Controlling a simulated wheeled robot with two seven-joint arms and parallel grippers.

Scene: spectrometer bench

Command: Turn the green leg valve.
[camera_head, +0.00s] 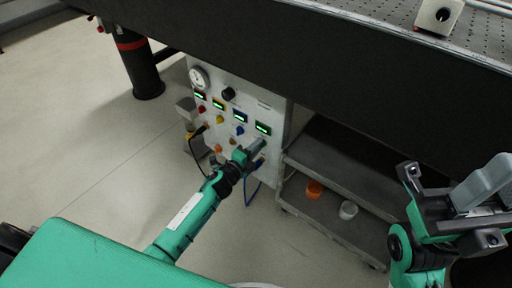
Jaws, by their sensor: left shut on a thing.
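A pale valve panel (263,110) stands under the bench. It carries a red valve (202,108), a yellow valve (220,119) and a blue valve (239,131), each below a small lit display. My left gripper (259,147) is at the last place in this row, below the rightmost display (263,128). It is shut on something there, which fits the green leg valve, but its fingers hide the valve. I cannot tell how far the valve is turned. My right gripper (447,178) is at the lower right, away from the panel, with its fingers apart and empty.
A round gauge (199,77) and a black knob (228,93) are higher on the panel. Cables hang below it. A grey shelf cart (330,212) to the right holds an orange cup (314,189) and a white cup (348,210). A dark bench leg (142,73) stands left.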

